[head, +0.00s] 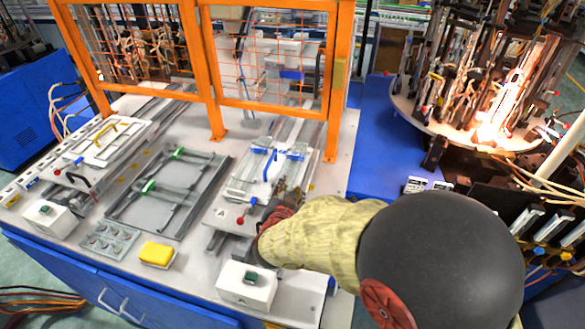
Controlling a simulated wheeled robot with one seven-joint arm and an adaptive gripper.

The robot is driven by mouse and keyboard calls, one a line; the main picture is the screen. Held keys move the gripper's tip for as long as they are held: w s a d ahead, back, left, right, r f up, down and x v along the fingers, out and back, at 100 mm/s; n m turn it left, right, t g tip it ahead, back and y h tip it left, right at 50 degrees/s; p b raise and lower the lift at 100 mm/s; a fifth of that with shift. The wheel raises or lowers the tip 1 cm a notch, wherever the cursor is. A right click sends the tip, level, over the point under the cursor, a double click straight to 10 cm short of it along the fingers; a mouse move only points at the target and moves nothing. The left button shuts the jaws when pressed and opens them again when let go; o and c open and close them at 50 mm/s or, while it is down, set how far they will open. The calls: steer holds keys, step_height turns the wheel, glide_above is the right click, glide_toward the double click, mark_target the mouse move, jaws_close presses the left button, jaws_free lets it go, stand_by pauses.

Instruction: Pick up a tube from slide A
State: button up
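A slide with a white plate (245,183) lies on the right part of the table. A small blue curved piece (270,166) stands on it; I cannot tell whether it is a tube or a handle. A similar white slide (88,152) with a yellow curved piece (106,131) is at the left.
An orange mesh guard (218,70) stands behind the slides. A grey rack (165,190) with green-ended parts lies between them. A yellow block (157,254) and white button boxes (246,287) line the front edge. A round machine with a bright flame (500,120) is at right.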

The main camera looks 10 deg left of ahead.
steer(key=shift+w+a, duration=0.1)
steer(key=shift+w, duration=0.1)
steer(key=shift+c, duration=1.2)
steer(key=shift+s+r, duration=0.1)
steer(key=c, duration=0.5)
steer(key=shift+s+r, duration=0.1)
steer(key=shift+r, duration=0.05)
jaws_close()
